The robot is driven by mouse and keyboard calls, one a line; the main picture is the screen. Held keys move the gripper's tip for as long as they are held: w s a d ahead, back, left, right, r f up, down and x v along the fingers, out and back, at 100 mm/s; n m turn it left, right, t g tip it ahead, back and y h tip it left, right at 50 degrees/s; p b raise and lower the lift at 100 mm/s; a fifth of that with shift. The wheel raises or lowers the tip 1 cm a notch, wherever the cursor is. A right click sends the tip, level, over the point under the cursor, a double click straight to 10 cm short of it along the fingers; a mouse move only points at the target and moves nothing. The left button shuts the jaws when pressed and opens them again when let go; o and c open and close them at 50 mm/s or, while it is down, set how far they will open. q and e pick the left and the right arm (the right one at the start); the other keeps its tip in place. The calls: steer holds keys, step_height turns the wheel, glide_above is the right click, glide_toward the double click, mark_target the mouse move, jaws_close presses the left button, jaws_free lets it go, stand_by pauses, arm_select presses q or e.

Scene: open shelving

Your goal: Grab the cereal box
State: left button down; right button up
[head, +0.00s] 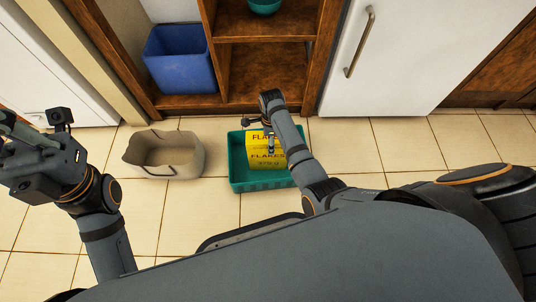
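A yellow cereal box (258,160) with "FLAKES" lettering stands in a teal crate (237,170) on the floor. My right arm reaches over the crate. My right gripper (270,146) points down at the box and overlaps it in the head view. The arm hides part of the gripper and the box's right side. I cannot tell whether the fingers are open or closed on the box. My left gripper (14,135) is at the left edge, far from the box. It is partly cut off, and its finger opening is not clear.
A beige basket (140,162) stands on the tiled floor left of the crate. Behind are wooden open shelves (270,72) with a blue bin (180,60) and a teal bowl (263,6). A white cabinet door (420,60) is at the right. Floor right of the crate is clear.

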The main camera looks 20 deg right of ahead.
steer(key=f+b, duration=0.3)
steer(key=a+f+b, duration=0.1)
steer(key=f, duration=0.1)
steer(key=shift+w, duration=0.3)
steer(key=shift+c, duration=1)
jaws_close()
steer(key=shift+r, duration=0.15)
